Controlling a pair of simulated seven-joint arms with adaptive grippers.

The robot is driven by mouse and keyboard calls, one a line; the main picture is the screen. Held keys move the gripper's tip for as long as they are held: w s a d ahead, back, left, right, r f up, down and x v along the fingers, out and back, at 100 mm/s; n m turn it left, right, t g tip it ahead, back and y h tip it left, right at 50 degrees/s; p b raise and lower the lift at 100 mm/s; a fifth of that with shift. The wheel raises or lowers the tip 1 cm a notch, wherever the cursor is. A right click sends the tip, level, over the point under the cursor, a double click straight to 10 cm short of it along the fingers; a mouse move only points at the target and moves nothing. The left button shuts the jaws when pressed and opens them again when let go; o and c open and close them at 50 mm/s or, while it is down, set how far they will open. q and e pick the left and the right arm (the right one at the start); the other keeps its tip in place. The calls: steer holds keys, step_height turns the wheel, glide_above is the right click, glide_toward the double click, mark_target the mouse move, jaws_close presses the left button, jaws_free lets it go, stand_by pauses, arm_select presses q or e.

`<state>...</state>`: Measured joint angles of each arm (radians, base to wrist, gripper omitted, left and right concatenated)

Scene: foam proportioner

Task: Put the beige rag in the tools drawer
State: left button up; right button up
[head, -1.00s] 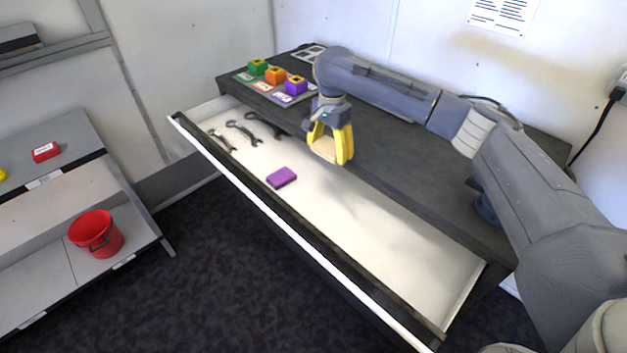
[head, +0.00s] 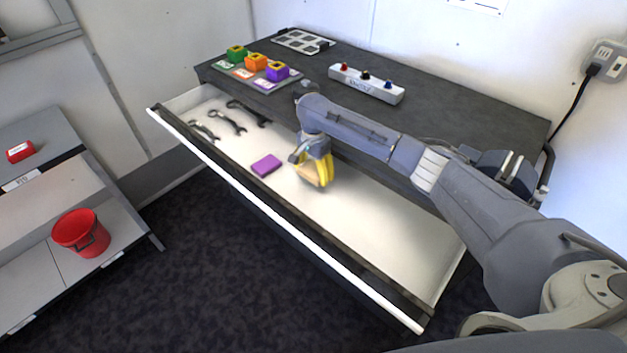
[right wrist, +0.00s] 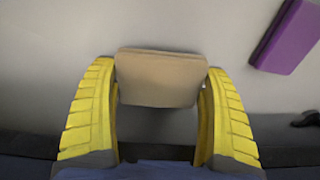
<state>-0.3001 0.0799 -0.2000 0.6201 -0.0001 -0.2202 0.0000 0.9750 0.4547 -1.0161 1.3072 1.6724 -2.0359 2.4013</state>
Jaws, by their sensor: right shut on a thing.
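The beige rag (right wrist: 160,78) is a small folded block between the yellow fingers of my right gripper (right wrist: 160,95) in the right wrist view. In the head view my right gripper (head: 318,178) is shut on it, inside the outline of the open drawer (head: 375,225). The rag shows there only as a small tan patch (head: 308,173) between the fingers. I cannot tell whether it touches the drawer floor. Several dark wrenches (head: 228,122) lie at the drawer's far left end. My left gripper is not in view.
A purple block (head: 266,165) lies in the drawer left of my right gripper; it also shows in the right wrist view (right wrist: 288,36). The drawer's right part is empty. The dark worktop (head: 440,120) carries coloured cubes (head: 256,62) and a switch box (head: 366,84). A red bucket (head: 81,233) stands at left.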

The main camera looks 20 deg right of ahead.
mark_target(313, 170)
steer(key=shift+f, duration=2.2)
steer(key=shift+f, duration=0.1)
steer(key=o, duration=1.1)
step_height(313, 170, up, 12)
steer(key=shift+r, duration=0.15)
